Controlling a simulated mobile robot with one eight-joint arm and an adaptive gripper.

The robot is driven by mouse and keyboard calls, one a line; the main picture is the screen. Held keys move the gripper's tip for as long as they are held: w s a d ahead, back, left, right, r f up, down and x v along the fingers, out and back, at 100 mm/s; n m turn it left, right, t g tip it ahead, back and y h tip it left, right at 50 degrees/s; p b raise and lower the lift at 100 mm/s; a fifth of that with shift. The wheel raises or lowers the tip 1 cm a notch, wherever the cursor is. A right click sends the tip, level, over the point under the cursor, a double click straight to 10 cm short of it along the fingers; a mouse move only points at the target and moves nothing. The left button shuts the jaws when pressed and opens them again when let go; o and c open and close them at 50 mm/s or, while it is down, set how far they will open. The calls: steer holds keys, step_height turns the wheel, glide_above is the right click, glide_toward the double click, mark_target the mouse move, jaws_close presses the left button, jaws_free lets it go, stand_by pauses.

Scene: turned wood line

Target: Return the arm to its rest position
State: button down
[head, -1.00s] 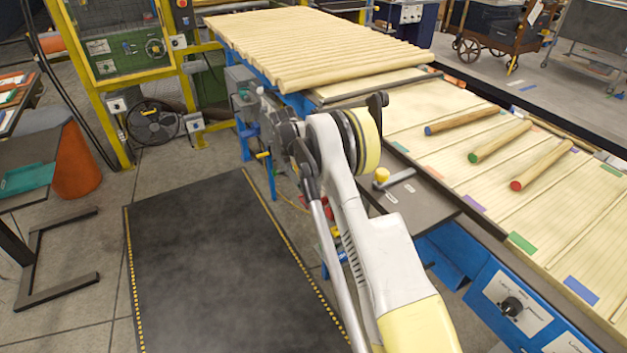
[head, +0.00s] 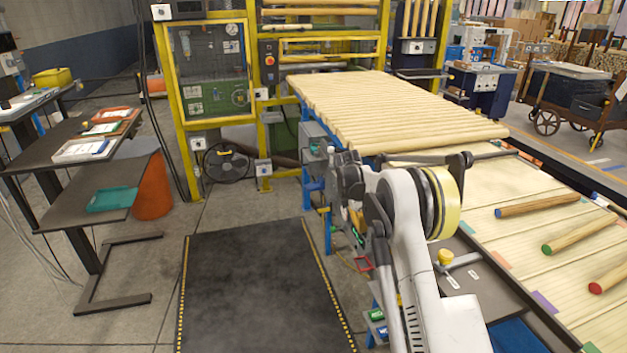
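My white arm with a yellow ring (head: 443,203) at its joint rises from the bottom of the head view, right of centre. It is folded, and dark and grey joints of mine lie at its left. I cannot make out gripper fingers; the end of the arm is hidden or too cluttered to tell. No held object is visible.
A slatted wood table (head: 385,110) stands behind the arm. Turned rods with blue (head: 537,205), green (head: 580,234) and red (head: 610,278) ends lie on the bench at right. A dark floor mat (head: 255,290) is clear at left. A yellow-framed machine (head: 177,100) stands behind.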

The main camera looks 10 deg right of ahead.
steer(key=s+a+r+m+t, duration=0.1)
steer(key=s+a+r+m, duration=0.2)
steer(key=s+r, duration=0.3)
steer(key=s+a+r+m+t+y, duration=0.1)
steer(key=s+a+r+m, duration=0.2)
steer(key=r, duration=0.5)
steer(key=s+a+r+m+t, duration=0.1)
steer(key=s+a+r+m, duration=0.15)
steer(key=s+r, duration=0.35)
steer(key=s+a+m+t+y, duration=0.1)
steer(key=s+a+m, duration=0.3)
steer(key=s, duration=0.8)
steer(key=s+a+m+t, duration=0.3)
steer(key=s+m, duration=0.3)
steer(key=s, duration=0.6)
steer(key=shift+s+a+y, duration=0.4)
steer(key=shift+a, duration=0.2)
steer(key=shift+f, duration=0.1)
